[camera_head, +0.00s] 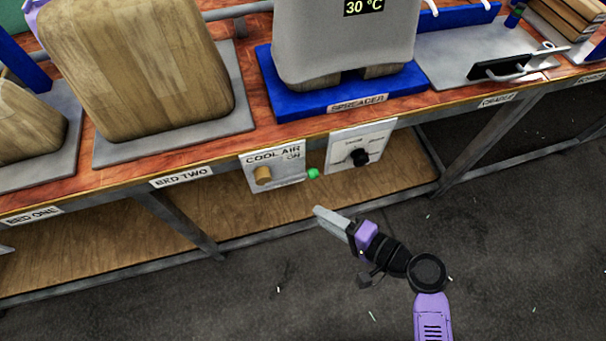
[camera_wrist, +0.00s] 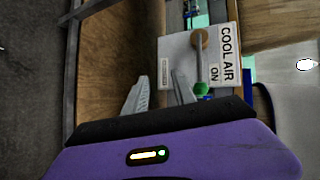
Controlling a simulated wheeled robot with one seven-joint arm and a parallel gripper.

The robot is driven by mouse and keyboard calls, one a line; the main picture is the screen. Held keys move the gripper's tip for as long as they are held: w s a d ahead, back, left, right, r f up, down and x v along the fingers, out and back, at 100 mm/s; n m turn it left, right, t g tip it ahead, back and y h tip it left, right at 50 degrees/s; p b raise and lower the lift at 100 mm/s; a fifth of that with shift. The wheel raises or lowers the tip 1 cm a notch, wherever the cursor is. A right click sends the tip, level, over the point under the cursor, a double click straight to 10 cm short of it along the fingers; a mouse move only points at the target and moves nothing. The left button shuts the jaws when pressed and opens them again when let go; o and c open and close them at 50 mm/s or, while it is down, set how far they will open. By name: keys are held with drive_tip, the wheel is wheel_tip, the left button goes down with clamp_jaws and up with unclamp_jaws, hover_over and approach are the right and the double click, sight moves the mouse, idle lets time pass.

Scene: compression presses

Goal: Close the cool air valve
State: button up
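The cool air panel (camera_head: 284,183) is a white plate under the front edge of the bench, marked "COOL AIR" and "ON". My gripper (camera_head: 319,210) is in front of and below the panel, apart from the knob. In the wrist view its two fingers (camera_wrist: 160,88) stand apart with nothing between them.
A second white panel (camera_head: 374,139) with a black dial is right of the cool air panel. The bench edge (camera_head: 225,158) overhangs a wooden lower shelf (camera_head: 108,245). A grey spreader (camera_head: 345,45) reading 30 °C stands above. The floor in front is open.

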sight(291, 179)
drive_tip(key=w+a+r+g+y, duration=0.1)
drive_tip(key=w+a+r+y, duration=0.1)
drive_tip(key=w+r+y, duration=0.25)
drive_tip(key=shift+n+h, duration=0.3)
drive_tip(key=shift+h, duration=0.15)
drive_tip(key=shift+w+r+b+x, duration=0.1)
drive_tip(key=shift+r+b+x, duration=0.05)
drive_tip(key=shift+x, duration=1.1)
drive_tip(key=shift+w+r+b+x, duration=0.1)
drive_tip(key=shift+x, duration=1.1)
drive_tip(key=shift+w+r+b+x, duration=0.1)
drive_tip(key=shift+r+b+x, duration=0.05)
drive_tip(key=shift+x, duration=1.1)
drive_tip(key=shift+d, duration=0.1)
clamp_jaws()
